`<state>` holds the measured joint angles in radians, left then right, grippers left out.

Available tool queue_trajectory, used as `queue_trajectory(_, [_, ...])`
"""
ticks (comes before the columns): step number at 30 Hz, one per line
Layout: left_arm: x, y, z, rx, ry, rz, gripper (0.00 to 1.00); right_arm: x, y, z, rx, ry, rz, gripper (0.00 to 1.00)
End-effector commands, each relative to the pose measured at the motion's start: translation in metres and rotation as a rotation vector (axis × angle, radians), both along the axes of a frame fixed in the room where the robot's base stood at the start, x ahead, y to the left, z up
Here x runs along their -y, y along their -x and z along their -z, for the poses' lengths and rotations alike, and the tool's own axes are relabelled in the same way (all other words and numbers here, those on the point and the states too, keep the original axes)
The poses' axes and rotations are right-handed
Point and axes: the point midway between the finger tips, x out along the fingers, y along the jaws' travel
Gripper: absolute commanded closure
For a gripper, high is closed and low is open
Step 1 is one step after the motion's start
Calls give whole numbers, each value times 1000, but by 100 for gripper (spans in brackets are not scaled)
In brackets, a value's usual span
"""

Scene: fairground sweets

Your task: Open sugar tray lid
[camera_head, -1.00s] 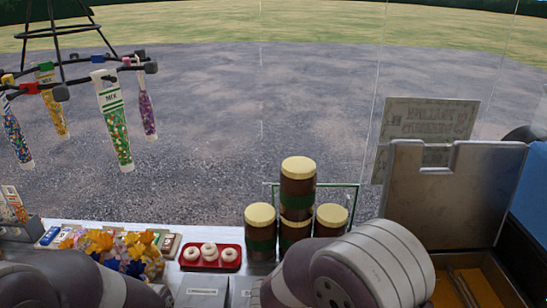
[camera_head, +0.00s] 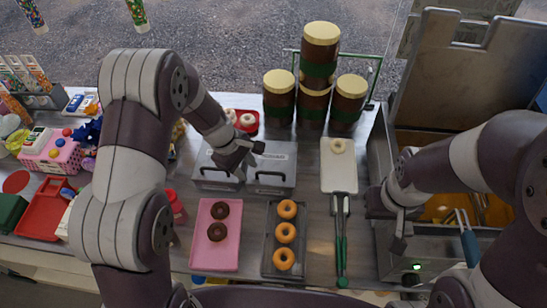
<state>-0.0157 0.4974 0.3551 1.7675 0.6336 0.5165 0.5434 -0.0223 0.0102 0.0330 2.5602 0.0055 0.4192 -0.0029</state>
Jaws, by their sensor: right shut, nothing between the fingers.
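Two grey metal trays with lids and dark front handles stand side by side at mid-counter, a left one (camera_head: 214,178) and a right one (camera_head: 277,176). I cannot tell which one holds sugar. Both lids look shut. My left gripper (camera_head: 243,163) is over the two trays, near their handles. It hides part of the lids, and its jaw opening and any contact are unclear. My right gripper (camera_head: 378,207) is shut and empty, at the left edge of the fryer-like metal unit (camera_head: 424,243).
A pink tray (camera_head: 215,257) with chocolate donuts and a dark tray (camera_head: 269,268) with orange-glazed donuts lie in front. A white board (camera_head: 338,176) bears one donut. Stacked jars (camera_head: 320,50) stand behind. Tongs (camera_head: 341,250) lie between the donuts and my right gripper.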

Motion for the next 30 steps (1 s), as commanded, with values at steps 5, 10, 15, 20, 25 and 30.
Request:
queue_trajectory(5, [20,-44,-14,-49,155,-417,62,0,0,1,-1,0,-1,100])
queue_trajectory(10, [30,-47,8,-63,154,-438,62,0,0,-4,-1,0,-1,100])
queue_trajectory(15, [47,-56,49,-60,154,-434,62,0,0,-12,-1,0,-1,100])
queue_trajectory(20, [60,-62,79,-56,153,-434,62,0,0,-18,-1,0,-1,100])
queue_trajectory(25, [66,-66,95,-54,155,-434,62,0,0,-20,-1,0,-1,100])
queue_trajectory(30, [67,-67,99,-53,154,-434,62,0,0,-20,-1,0,-1,100])
